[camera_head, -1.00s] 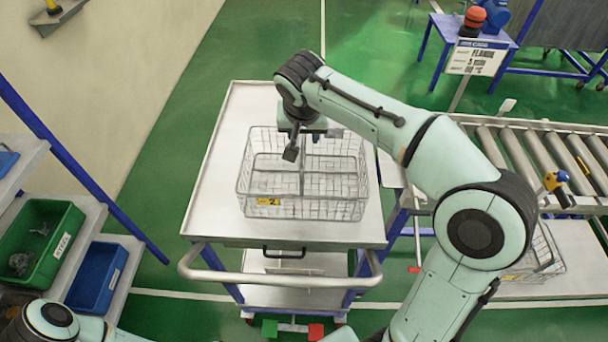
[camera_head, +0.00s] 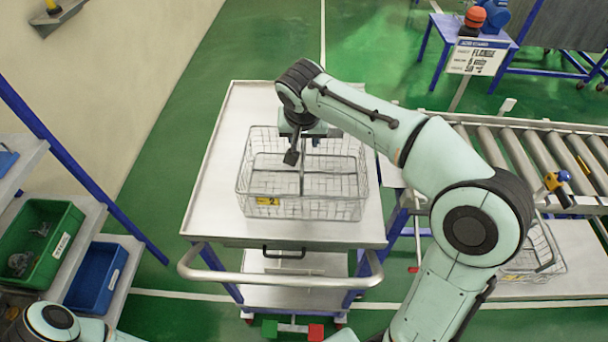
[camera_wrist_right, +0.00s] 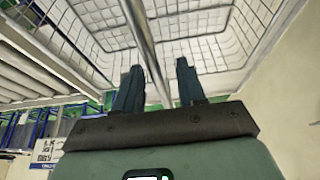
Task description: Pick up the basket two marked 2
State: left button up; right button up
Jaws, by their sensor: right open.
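The wire basket (camera_head: 262,180) with a yellow tag (camera_head: 268,201) stands on the cart's steel top. The tag's mark looks like a 2, though blurred. The basket's handle bar (camera_head: 302,182) runs across its middle. My right gripper (camera_head: 302,153) is over the basket, pointing down and empty. In the right wrist view the fingers of my right gripper (camera_wrist_right: 158,72) stand apart, one on each side of the handle bar (camera_wrist_right: 146,45). Whether they touch it cannot be told. My left gripper is out of view; only part of the left arm shows at bottom left.
The cart (camera_head: 210,215) has bare top around the basket and a push rail in front. A roller conveyor (camera_head: 545,155) stands at right, with another wire basket (camera_head: 525,262) below it. A shelf with a green bin (camera_head: 68,243) and blue bin (camera_head: 95,277) is at left.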

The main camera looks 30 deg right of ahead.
jog(key=shift+c, duration=0.3)
grip_shut()
dwell(1.2)
